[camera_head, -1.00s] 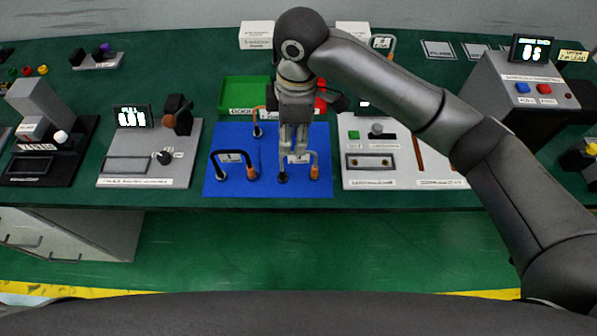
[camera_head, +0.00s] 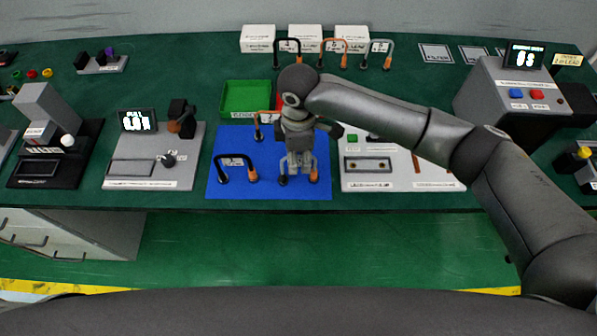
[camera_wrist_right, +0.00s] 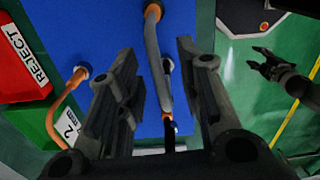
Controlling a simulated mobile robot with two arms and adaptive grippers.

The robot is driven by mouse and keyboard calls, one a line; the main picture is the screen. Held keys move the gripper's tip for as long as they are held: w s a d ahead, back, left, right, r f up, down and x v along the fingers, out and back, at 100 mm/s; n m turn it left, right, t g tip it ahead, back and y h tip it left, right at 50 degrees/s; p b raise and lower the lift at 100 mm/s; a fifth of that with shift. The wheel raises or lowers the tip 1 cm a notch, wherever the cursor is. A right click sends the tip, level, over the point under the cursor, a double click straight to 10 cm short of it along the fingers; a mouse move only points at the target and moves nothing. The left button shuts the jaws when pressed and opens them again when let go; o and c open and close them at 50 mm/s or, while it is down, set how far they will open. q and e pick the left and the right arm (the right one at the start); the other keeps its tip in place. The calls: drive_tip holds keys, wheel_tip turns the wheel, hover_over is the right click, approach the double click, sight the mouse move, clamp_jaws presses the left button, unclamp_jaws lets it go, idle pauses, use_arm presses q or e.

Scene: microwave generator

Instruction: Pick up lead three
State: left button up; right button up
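A lead with a black end and an orange end (camera_head: 314,175) stands at the right of the blue mat (camera_head: 222,185). Its label is hidden behind my right gripper (camera_head: 299,163), so I cannot read its number. The right gripper points down over it. In the right wrist view the right gripper (camera_wrist_right: 160,85) is open, its fingers on either side of the lead's grey and orange handle (camera_wrist_right: 161,70). I cannot tell whether they touch it. My left gripper (camera_wrist_right: 260,60) shows there over the green floor, fingers apart and empty; it is outside the head view.
Another lead (camera_head: 236,168) stands front left on the mat, and lead two (camera_head: 262,118) behind. A green bin (camera_head: 246,98) and a red bin (camera_wrist_right: 18,65) lie beyond. A white panel (camera_head: 385,183) is close on the right, a grey tester (camera_head: 140,184) on the left. More leads stand at the back.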

drive_tip(key=shift+f, duration=0.5)
drive_tip(key=shift+c, duration=0.3)
clamp_jaws()
drive_tip(key=shift+r, duration=0.15)
